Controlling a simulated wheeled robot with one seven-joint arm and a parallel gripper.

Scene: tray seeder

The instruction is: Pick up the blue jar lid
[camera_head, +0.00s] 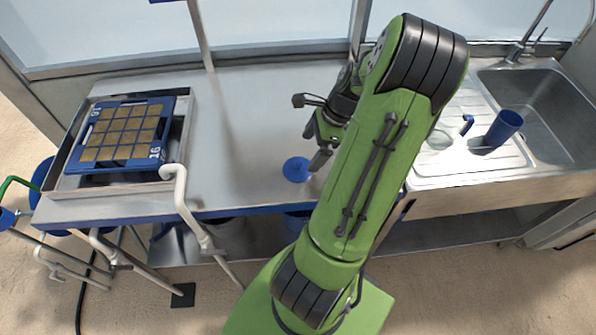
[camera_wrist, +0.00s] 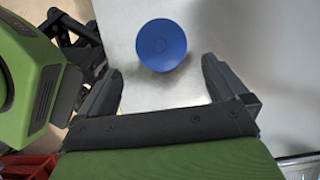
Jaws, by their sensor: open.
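The blue jar lid (camera_head: 297,169) is a round, flat disc on the metal table, near its front edge in the head view. In the wrist view the blue jar lid (camera_wrist: 161,45) lies ahead of my fingertips, roughly midway between them in width. My gripper (camera_head: 316,146) hangs above the table just beside the lid, partly hidden by my green arm in the head view. In the wrist view my gripper (camera_wrist: 161,75) is open, with both dark fingers apart and nothing between them. The lid appears apart from the fingers.
A blue seed tray (camera_head: 122,165) with brown cells sits in a metal frame at the table's left. On the right are a sink (camera_head: 555,110) and a drainboard with a blue cup (camera_head: 503,128) and a clear jar (camera_head: 439,140). The table's middle (camera_head: 240,120) is clear.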

